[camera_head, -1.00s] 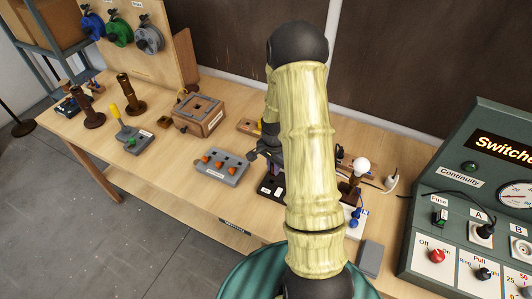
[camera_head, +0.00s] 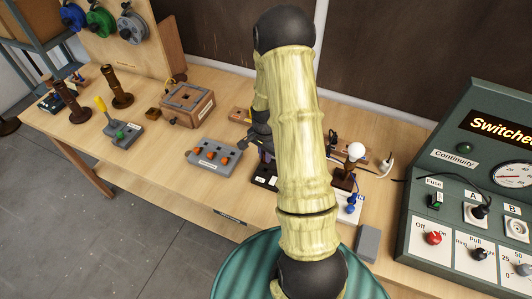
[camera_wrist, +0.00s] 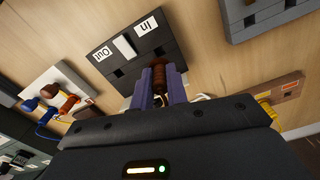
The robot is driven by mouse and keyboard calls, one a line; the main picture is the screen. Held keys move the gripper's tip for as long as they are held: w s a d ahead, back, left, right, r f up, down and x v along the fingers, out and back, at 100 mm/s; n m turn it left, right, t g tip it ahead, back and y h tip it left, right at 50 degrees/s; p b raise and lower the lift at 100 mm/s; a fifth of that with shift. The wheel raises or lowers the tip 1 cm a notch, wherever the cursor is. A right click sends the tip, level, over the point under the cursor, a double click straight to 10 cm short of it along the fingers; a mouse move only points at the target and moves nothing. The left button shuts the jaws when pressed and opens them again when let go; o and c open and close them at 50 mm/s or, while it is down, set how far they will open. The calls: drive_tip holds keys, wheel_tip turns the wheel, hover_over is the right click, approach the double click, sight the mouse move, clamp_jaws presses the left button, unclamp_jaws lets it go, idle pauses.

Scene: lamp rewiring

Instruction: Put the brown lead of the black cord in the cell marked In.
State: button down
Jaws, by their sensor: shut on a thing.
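My gripper (camera_wrist: 158,76) has its purple fingers shut on the brown lead (camera_wrist: 159,77), which shows between the fingertips. The lead's far end is over or at the near part of a black block (camera_wrist: 173,40). I cannot tell whether it is inside a cell. The block bears an In label (camera_wrist: 145,25) and an Out label (camera_wrist: 101,54), with a blank white patch between. In the head view the block (camera_head: 264,181) lies on the bench, partly behind my arm. The gripper's tips and the black cord's run are hidden there.
A grey block with orange knobs (camera_head: 213,156) stands left of the black block. A white base with a blue lead (camera_head: 349,209), a bulb (camera_head: 356,151) and a grey block (camera_head: 368,243) are to the right. The green switch panel (camera_head: 455,130) stands at the far right.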

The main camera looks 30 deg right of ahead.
drive_tip(key=shift+f+b, duration=1.5)
drive_tip(key=shift+f, duration=0.8)
drive_tip(key=shift+f+b, duration=0.4)
drive_tip(key=shift+f, duration=0.1)
drive_tip(key=c, duration=1.3)
unclamp_jaws()
wheel_tip(320, 180, up, 17)
drive_tip(key=b, duration=0.2)
drive_tip(key=shift+r+b, duration=0.2)
drive_tip(key=shift+b, duration=0.15)
